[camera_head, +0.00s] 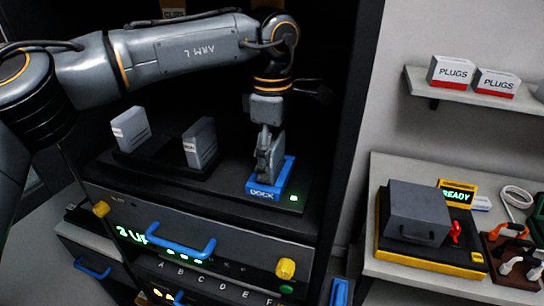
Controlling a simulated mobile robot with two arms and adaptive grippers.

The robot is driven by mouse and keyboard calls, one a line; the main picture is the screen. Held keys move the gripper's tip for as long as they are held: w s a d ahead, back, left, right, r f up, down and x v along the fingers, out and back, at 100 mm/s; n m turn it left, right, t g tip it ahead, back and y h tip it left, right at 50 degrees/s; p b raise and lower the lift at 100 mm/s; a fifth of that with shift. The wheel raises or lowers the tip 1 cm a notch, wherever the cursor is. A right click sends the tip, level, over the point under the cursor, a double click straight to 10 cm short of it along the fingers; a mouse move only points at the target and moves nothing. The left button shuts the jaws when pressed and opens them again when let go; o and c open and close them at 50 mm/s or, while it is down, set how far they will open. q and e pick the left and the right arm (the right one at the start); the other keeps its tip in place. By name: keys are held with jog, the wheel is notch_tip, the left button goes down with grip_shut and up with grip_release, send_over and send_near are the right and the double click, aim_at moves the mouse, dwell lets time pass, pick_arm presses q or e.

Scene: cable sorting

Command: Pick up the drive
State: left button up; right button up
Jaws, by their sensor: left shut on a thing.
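My left arm reaches in from the left, and its gripper (268,150) points straight down over the blue dock (262,193) on the rack shelf. The gripper is shut on a grey upright drive (277,152), partly hidden behind the fingers. The drive's lower end is at the dock; I cannot tell whether it is seated or slightly raised. A green light glows beside the dock. Two other grey drives with white labels stand to the left, one at the far left (131,129) and one nearer the middle (200,143), in a black holder. My right gripper is not in view.
The rack's right post (359,110) stands close to the dock. Below the shelf is a drawer with a blue handle (181,249) and yellow knobs. At right, a bench holds a grey box on a yellow-black base (428,256), a READY display and cables. PLUGS boxes sit on a wall shelf (470,92).

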pick_arm(q)
notch_tip(320, 180, up, 3)
jog(key=shift+f+b, duration=0.2)
jog(key=shift+b, duration=0.45)
jog(key=shift+s+a+r+b, duration=0.1)
jog(key=shift+s+r+b, duration=0.1)
jog(key=shift+r+b, duration=0.1)
jog(key=s+a+r+b, duration=0.2)
jog(key=s+a, duration=0.1)
jog(key=s, duration=0.5)
jog(key=s+a+r+b, duration=0.1)
jog(key=s+a, duration=0.2)
jog(key=s, duration=0.5)
jog(key=shift+a+r+b, duration=0.35)
jog(key=shift+b, duration=0.05)
jog(key=shift+s+f, duration=0.1)
